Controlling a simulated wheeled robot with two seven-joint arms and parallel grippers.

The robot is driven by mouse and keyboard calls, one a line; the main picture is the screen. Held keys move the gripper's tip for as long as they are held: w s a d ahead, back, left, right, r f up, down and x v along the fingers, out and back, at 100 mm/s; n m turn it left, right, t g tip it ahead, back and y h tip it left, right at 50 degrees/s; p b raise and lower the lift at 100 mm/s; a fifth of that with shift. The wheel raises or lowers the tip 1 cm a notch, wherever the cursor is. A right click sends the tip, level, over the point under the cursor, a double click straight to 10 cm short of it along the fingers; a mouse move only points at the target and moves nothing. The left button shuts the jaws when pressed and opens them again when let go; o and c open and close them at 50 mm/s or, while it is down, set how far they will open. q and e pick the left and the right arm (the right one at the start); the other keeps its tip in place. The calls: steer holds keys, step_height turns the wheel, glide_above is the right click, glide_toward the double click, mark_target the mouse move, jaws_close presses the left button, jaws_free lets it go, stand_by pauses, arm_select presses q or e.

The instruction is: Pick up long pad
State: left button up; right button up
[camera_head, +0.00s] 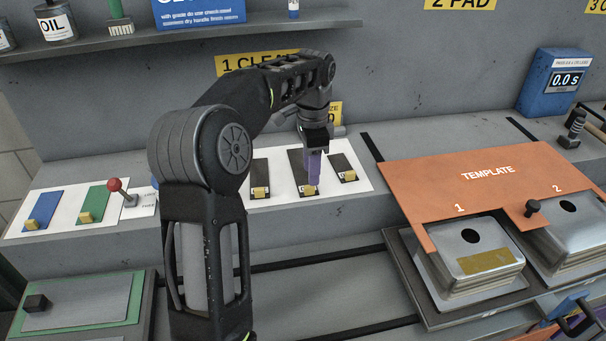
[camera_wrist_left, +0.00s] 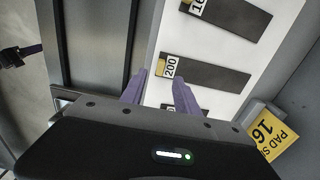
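Three dark pads lie on the white board in the head view. The long pad (camera_head: 296,160) is the middle one and reaches furthest back. In the left wrist view the long pad (camera_wrist_left: 215,74) has a yellow tab marked 200 at its near end. My left gripper (camera_head: 312,178) points down over this near end and hides part of it. In the left wrist view its purple fingers (camera_wrist_left: 160,78) are apart, with the tab showing just beyond and between the tips. Contact cannot be told. Purple and dark parts at the lower right edge may be my right gripper (camera_head: 578,322).
Shorter dark pads (camera_head: 260,175) (camera_head: 343,165) flank it closely. Blue (camera_head: 44,208) and green (camera_head: 94,202) pads and a red-knobbed lever (camera_head: 117,187) are to the left. An orange template (camera_head: 485,170) lies right. The wall rises behind.

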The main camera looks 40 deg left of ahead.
arm_select(q)
steer(key=shift+f+p, duration=0.75)
steer(key=shift+f, duration=1.85)
steer(key=shift+c, duration=0.3)
jaws_close()
